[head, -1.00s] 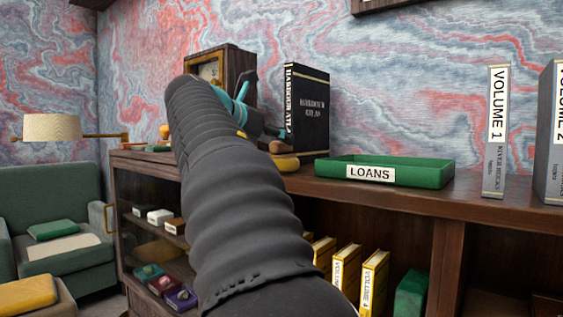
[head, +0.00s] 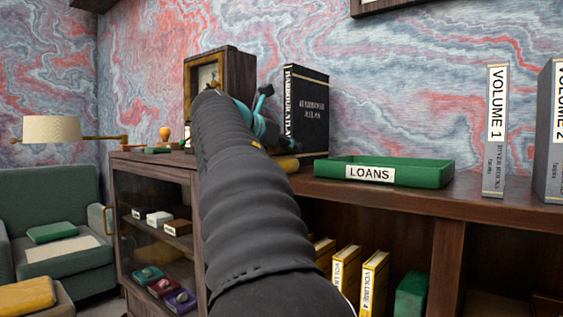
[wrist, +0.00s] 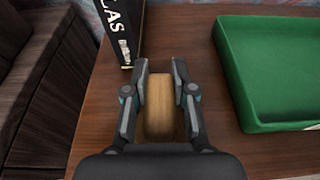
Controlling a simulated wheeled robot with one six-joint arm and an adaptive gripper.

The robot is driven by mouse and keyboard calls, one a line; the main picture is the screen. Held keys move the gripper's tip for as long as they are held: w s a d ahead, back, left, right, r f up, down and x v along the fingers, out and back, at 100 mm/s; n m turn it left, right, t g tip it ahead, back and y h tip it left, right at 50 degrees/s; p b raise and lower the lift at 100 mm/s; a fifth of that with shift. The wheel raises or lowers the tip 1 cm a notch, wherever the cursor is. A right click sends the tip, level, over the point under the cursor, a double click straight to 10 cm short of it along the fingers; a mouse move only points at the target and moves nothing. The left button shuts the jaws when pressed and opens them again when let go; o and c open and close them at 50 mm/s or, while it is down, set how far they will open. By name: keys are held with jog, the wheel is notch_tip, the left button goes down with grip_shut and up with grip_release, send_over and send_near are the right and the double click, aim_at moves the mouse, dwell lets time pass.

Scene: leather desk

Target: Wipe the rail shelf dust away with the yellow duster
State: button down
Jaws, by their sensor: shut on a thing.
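My gripper (wrist: 160,88) is shut on the duster (wrist: 159,108), whose light wooden top shows between the two fingers in the wrist view. In the head view, my arm covers much of my gripper (head: 268,125), and a small yellow part of the duster (head: 289,163) shows beside it, low over the rail shelf (head: 420,198). I cannot tell whether the duster touches the wood. The wrist view shows the brown shelf top (wrist: 100,125) around it. I cannot make out any dust in either view.
A black atlas (head: 308,110) stands just behind my gripper. A green LOANS tray (head: 425,173) lies to its right, and a wooden clock (head: 235,75) stands to the left. Grey volumes (head: 494,150) stand further right. Bare shelf shows in front of the tray.

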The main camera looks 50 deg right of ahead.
notch_tip(320, 180, up, 6)
jog(key=p, duration=0.2)
jog(key=shift+f+p, duration=0.1)
jog(key=shift+p, duration=0.3)
jog(key=shift+r+b, duration=0.35)
jog(key=shift+r, duration=1.75)
